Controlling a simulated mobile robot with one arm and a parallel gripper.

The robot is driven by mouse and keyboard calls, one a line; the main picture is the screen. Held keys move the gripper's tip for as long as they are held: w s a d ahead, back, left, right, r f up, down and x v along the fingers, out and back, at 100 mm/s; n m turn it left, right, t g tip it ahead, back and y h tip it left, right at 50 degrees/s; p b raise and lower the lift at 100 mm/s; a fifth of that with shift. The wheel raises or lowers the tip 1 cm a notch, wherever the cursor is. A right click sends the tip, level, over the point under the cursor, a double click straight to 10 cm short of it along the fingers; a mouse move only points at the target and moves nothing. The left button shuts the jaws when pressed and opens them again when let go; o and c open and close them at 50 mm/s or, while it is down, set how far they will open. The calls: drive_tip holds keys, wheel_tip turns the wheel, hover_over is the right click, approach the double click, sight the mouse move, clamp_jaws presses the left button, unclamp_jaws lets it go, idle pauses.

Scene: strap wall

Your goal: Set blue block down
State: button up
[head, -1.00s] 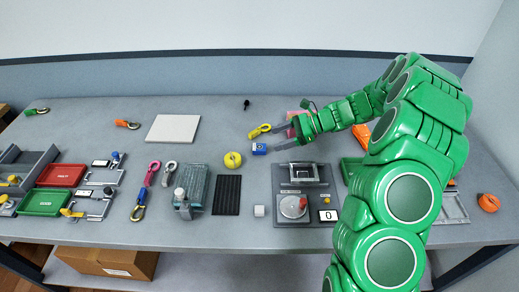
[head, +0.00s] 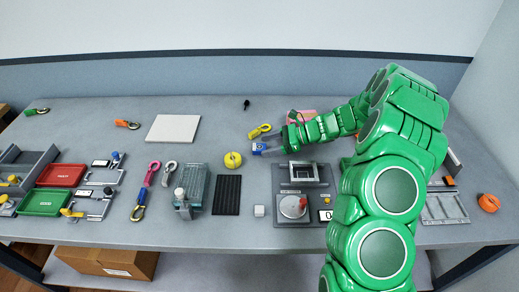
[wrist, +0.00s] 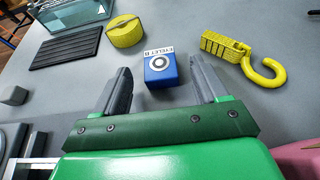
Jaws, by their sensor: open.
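The blue block (wrist: 161,70) rests on the grey table, with a white label and a dark ring on its top. In the wrist view it lies between the fingertips of my gripper (wrist: 160,85), which is open, with a gap showing on both sides. In the head view the blue block (head: 257,149) is at the middle of the table, partly covered by my gripper (head: 270,147), which reaches in from the right.
A yellow hook with strap (wrist: 240,60) lies close to the right finger. A yellow roll (wrist: 125,31) and a black ribbed mat (wrist: 68,50) lie to the left. A grey fixture (head: 303,172) stands in front of my gripper. A white board (head: 172,128) lies farther back left.

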sight(259, 149)
drive_tip(key=shift+x, duration=1.15)
clamp_jaws()
drive_tip(key=shift+r, duration=0.1)
